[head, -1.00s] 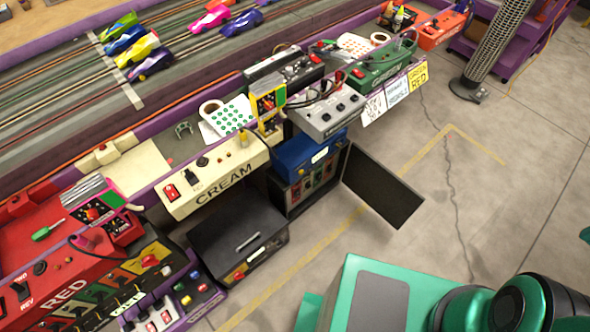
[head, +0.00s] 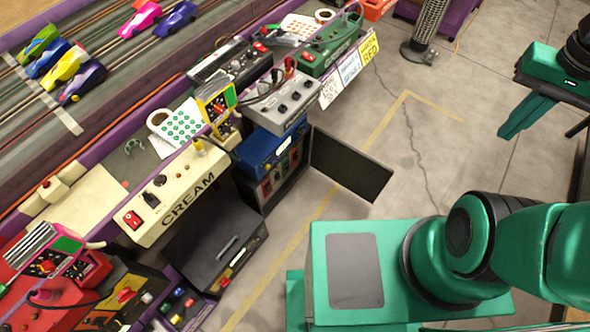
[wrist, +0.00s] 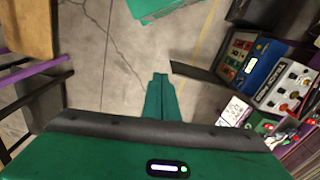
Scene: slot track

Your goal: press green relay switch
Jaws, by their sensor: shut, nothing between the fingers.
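A dark open cabinet (head: 262,200) sits low under the bench, below a blue box, with its black door (head: 350,163) swung out to the right. Several coloured relay modules (head: 276,180) show inside it, small and partly shaded. They also show in the wrist view (wrist: 238,52), but I cannot clearly tell which switch is the green relay's. My gripper (head: 503,136) is at the upper right of the head view, shut and empty, over open floor and well apart from the cabinet. Its closed fingers (wrist: 158,78) show in the wrist view, with the cabinet to their right.
A grey power unit (head: 283,100), a green unit (head: 328,45) and a cream unit (head: 175,195) stand along the bench edge. The open door juts into the space before the cabinet. A closed black case (head: 215,240) lies left of it.

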